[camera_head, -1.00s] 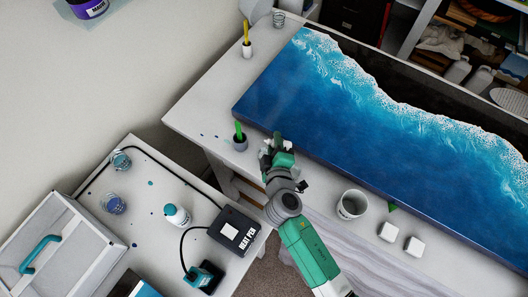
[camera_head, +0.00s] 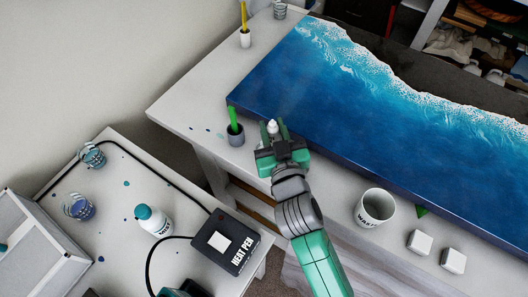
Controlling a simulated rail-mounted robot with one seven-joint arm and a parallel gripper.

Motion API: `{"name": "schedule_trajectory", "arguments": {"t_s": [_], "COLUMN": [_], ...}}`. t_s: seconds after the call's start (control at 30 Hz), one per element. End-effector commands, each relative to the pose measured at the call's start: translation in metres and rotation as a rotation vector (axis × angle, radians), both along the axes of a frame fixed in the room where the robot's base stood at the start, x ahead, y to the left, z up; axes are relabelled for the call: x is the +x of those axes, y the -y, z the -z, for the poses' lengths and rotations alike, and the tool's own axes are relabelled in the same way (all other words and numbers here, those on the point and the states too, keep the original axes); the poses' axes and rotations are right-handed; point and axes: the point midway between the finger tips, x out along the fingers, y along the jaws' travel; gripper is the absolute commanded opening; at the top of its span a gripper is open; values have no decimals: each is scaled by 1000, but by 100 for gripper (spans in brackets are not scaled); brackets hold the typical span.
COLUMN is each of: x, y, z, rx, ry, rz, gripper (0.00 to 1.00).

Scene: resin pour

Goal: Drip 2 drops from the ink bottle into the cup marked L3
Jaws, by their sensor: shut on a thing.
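My gripper (camera_head: 275,136) is over the front left edge of the blue resin board. It is shut on a small white-tipped bottle (camera_head: 272,126), mostly hidden between the jaws; it looks like the ink bottle, but no label shows. Two clear cups with bluish contents stand on the lower left table: one farther back (camera_head: 92,155) and one nearer (camera_head: 79,207). I cannot read an L3 mark on either. My gripper is well to the right of both cups.
A teal-and-white bottle (camera_head: 152,220) and a heat pen box (camera_head: 226,241) with a cable stand on the lower left table. A waste cup (camera_head: 374,209) and white blocks (camera_head: 420,243) are at right.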

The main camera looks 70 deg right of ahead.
Motion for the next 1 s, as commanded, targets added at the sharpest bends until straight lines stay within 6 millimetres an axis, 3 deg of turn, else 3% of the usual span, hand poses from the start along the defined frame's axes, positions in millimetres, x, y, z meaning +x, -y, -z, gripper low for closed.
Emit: {"name": "schedule_trajectory", "arguments": {"t_s": [0.03, 0.37, 0.6, 0.83, 0.93, 1.0], "x": [0, 0, 0, 0, 4, 10], "y": [0, 0, 0, 0, -11, -29], "z": [6, -2, -22, -20, -19, -20], "rx": [7, 13, 13, 13, 16, 17], "ry": [23, 40, 40, 38, 37, 34], "rz": [0, 0, 0, -1, -32, -85], "gripper": [6, 6, 6, 6, 6, 6]}}
